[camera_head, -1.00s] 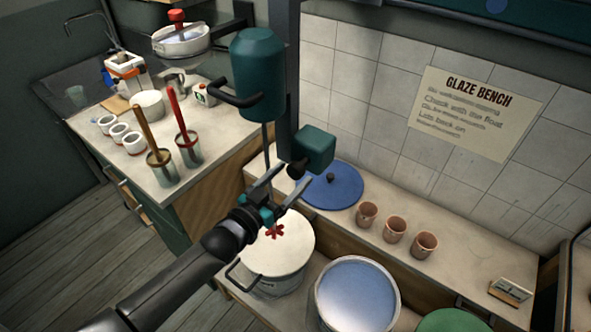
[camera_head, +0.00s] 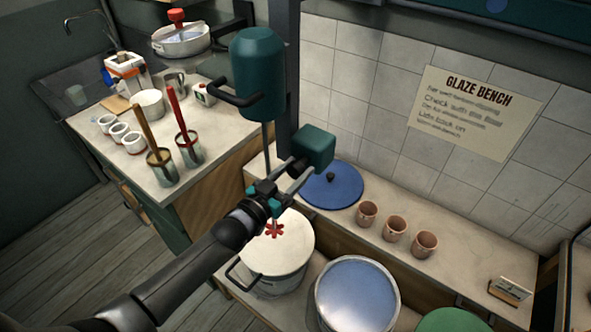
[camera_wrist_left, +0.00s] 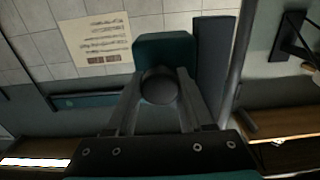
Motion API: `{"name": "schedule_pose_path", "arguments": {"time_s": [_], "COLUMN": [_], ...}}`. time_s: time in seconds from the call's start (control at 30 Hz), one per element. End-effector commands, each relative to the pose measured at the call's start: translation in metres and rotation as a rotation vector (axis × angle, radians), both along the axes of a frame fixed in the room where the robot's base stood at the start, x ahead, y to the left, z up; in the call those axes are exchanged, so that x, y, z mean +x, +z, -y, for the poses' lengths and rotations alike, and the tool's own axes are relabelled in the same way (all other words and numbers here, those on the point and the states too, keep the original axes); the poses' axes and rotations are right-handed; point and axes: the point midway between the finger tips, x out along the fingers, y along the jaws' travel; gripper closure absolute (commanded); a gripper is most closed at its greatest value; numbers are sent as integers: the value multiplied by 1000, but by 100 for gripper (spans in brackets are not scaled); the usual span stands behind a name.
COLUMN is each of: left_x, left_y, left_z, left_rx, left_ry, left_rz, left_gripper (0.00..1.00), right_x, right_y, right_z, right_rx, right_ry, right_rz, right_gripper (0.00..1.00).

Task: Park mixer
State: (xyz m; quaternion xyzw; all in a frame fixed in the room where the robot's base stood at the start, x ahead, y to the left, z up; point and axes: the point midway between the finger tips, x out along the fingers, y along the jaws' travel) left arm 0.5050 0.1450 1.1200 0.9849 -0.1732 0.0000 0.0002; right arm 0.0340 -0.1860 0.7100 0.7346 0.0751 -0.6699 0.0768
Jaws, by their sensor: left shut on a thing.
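The mixer has a teal motor housing (camera_head: 258,75) with a black handle, a thin shaft (camera_head: 266,148) and a red impeller (camera_head: 273,230). The impeller shows against the pale top of a white bucket (camera_head: 275,263); whether it touches cannot be told. A teal block (camera_head: 317,147) sits on the dark upright post, with a dark round knob on its near side. The knob (camera_wrist_left: 159,86) lies between the fingers in the left wrist view. My left gripper (camera_head: 298,172) is shut on this knob, its fingers passing beside the shaft. My right gripper is not in view.
A blue-filled bucket (camera_head: 357,295) stands right of the white one. A blue lid (camera_head: 332,188) and three clay cups (camera_head: 396,228) sit on the ledge. A side table at left holds two pots with tall-handled tools (camera_head: 160,165), white cups and other pottery.

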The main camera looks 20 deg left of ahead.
Motion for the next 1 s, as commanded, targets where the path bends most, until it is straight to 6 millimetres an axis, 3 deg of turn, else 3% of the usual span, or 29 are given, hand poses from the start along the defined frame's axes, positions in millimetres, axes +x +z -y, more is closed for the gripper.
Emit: {"name": "schedule_pose_path", "arguments": {"time_s": [0.03,0.33,0.83,1.0], "left_x": [0,0,0,4], "left_y": [0,0,0,-1], "left_z": [0,0,-1,-12], "left_rx": [0,1,1,5], "left_ry": [0,0,0,1], "left_rz": [0,0,-1,1], "left_gripper": [67,100,100,100], "right_x": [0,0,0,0], "right_y": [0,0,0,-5], "right_z": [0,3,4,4], "right_rx": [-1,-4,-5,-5], "right_ry": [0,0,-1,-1], "right_rz": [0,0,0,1], "right_gripper": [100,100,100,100]}}
